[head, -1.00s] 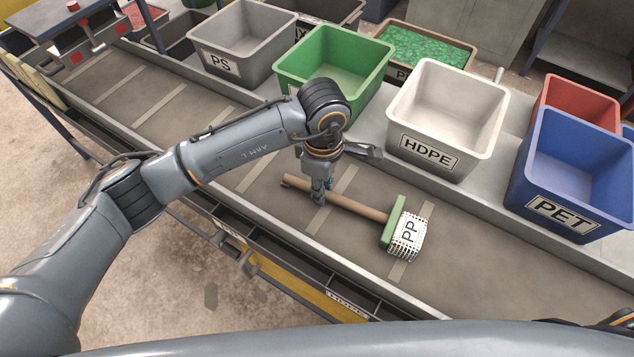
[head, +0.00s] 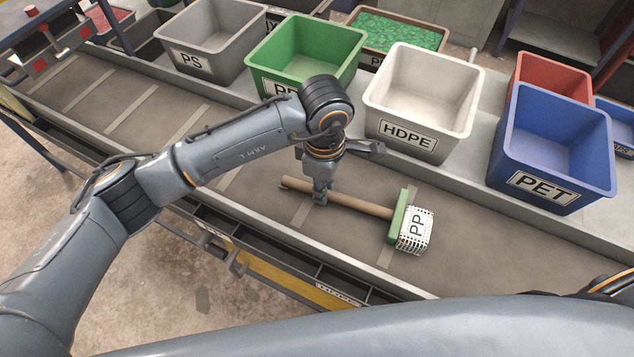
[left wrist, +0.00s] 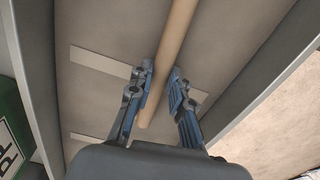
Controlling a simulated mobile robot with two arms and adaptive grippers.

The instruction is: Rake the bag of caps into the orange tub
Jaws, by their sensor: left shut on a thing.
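A rake lies along the grey belt in the head view, with a wooden handle (head: 355,202) and a green head (head: 398,217). A white mesh bag of caps (head: 416,231) marked PP sits against the right side of the green head. My left gripper (head: 321,196) is shut on the handle near its left end. In the left wrist view my left gripper's fingers (left wrist: 160,70) lie on both sides of the handle (left wrist: 176,40). My right gripper is out of view. I see no clearly orange tub; a red bin (head: 550,68) stands behind the blue one.
Along the belt's far side stand the grey PS bin (head: 190,62), a green bin (head: 290,80), the white HDPE bin (head: 420,115) and the blue PET bin (head: 545,160). The belt (head: 490,235) right of the bag is clear.

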